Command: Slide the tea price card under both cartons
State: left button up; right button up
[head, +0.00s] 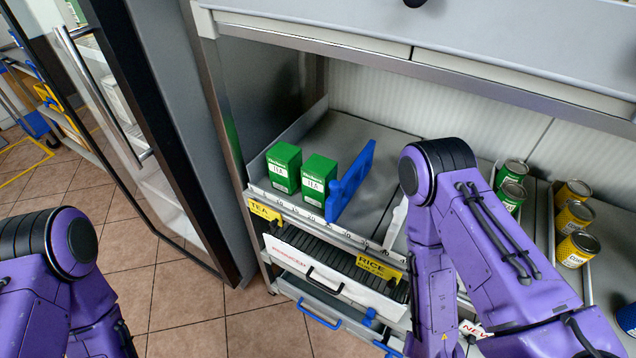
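The yellow TEA price card (263,210) is on the shelf's front edge, near its left end. It sits mostly to the left of the two cartons, with its right end near the left carton's front. The left green tea carton (284,168) and the right green tea carton (318,181) stand upright side by side near the front edge. A blue divider (350,182) stands just right of the right carton. Both my purple arms show, the left at lower left and the right in front of the shelf, but neither gripper is in view.
A yellow RICE card (378,267) is further right on the edge rail (318,226). Green cans (511,195) and yellow cans (577,248) stand right of my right arm. Drawers with handles (318,313) lie below. A glass-door fridge (150,120) stands at left.

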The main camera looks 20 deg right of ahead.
aim_at(276, 217)
jog(key=z, duration=1.85)
jog(key=k, duration=1.25)
jog(key=u, duration=2)
jog(key=i, duration=0.5)
